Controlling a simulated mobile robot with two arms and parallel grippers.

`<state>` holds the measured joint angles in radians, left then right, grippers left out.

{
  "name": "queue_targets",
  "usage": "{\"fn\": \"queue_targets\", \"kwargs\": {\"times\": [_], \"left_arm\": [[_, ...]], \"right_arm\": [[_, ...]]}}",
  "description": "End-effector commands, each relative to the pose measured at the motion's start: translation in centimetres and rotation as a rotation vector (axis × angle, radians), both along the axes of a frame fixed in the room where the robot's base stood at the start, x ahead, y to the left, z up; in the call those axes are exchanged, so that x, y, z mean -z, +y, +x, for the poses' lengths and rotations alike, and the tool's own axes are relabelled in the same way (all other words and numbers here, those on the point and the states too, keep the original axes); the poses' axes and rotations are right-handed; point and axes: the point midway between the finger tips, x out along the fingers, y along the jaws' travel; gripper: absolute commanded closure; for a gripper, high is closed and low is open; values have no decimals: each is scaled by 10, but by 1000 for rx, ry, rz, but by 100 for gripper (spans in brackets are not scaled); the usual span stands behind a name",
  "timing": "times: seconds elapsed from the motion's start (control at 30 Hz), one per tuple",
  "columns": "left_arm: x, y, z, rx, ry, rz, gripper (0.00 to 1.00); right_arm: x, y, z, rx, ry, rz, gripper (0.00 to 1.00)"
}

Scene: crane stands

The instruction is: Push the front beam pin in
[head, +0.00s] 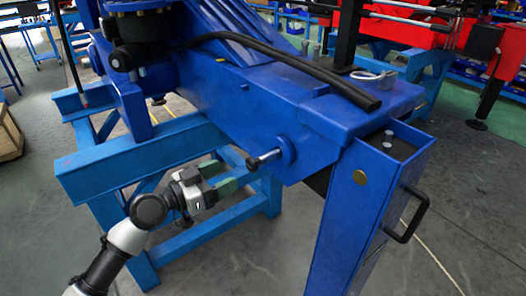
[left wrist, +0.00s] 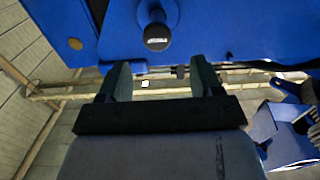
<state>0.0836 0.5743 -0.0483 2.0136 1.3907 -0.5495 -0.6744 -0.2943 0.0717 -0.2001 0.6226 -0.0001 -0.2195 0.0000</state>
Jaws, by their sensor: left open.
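The front beam pin (head: 267,158) sticks out of a round boss (head: 287,150) on the side of the blue beam (head: 240,100). A bright shaft shows between its dark end knob and the boss. In the left wrist view the pin's dark round end (left wrist: 157,37) points towards the camera, just beyond and between the fingertips. My left gripper (head: 231,173) is open and empty, with green fingers, close in front of the pin's knob. Its two fingers also show in the left wrist view (left wrist: 159,72). I see no contact with the pin. My right gripper is in neither view.
A blue post (head: 350,220) with a black handle (head: 407,215) stands at right. A black hose (head: 290,62) lies on the beam. Grey floor (head: 470,220) is open at right.

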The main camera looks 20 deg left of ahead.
Motion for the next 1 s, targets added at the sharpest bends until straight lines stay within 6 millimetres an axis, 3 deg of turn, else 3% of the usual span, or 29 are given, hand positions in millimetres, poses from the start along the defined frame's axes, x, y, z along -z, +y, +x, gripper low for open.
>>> {"fn": "queue_targets", "kwargs": {"times": [0.3,0.53,1.0], "left_arm": [[-5,-34,42,1,1,-6,35],[-2,-56,72,-1,2,-3,35],[1,-65,82,-1,3,0,35]], "right_arm": [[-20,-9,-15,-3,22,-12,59],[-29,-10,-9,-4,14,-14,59],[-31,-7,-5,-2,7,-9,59]]}}
